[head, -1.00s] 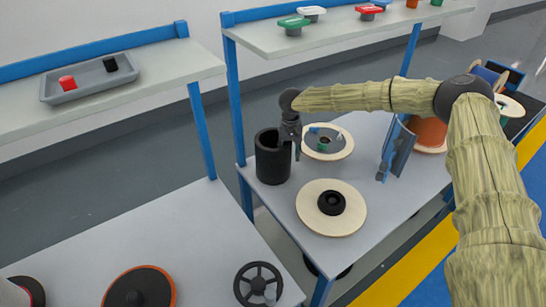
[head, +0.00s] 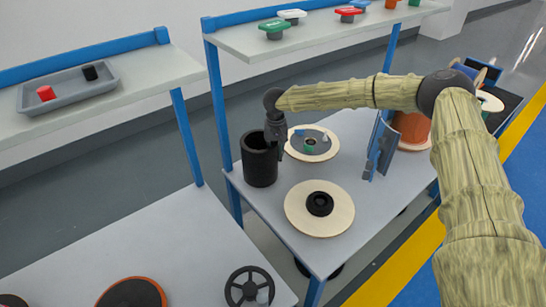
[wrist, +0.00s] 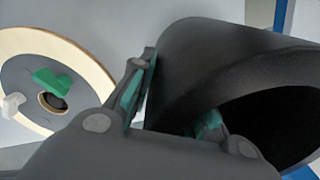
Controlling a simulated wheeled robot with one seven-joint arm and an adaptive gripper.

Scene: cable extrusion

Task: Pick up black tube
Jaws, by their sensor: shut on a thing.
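The black tube (head: 260,165) is a wide, hollow, dark cylinder standing upright at the left back corner of the grey table in the head view. My gripper (head: 279,150) points down at its right rim. In the wrist view the tube (wrist: 215,62) fills the right side, its dark opening facing right. My gripper (wrist: 168,112) is shut on the tube wall, with one green-padded finger outside and the other at the inner side. The inner fingertip is partly hidden. I see no clear gap between tube and table.
A pale reel with a black hub (head: 300,212) lies in front right of the tube. Another reel (head: 328,150), with small green, blue and white pieces, lies behind; it also shows in the wrist view (wrist: 85,62). A blue shelf post (head: 217,100) rises close to the left.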

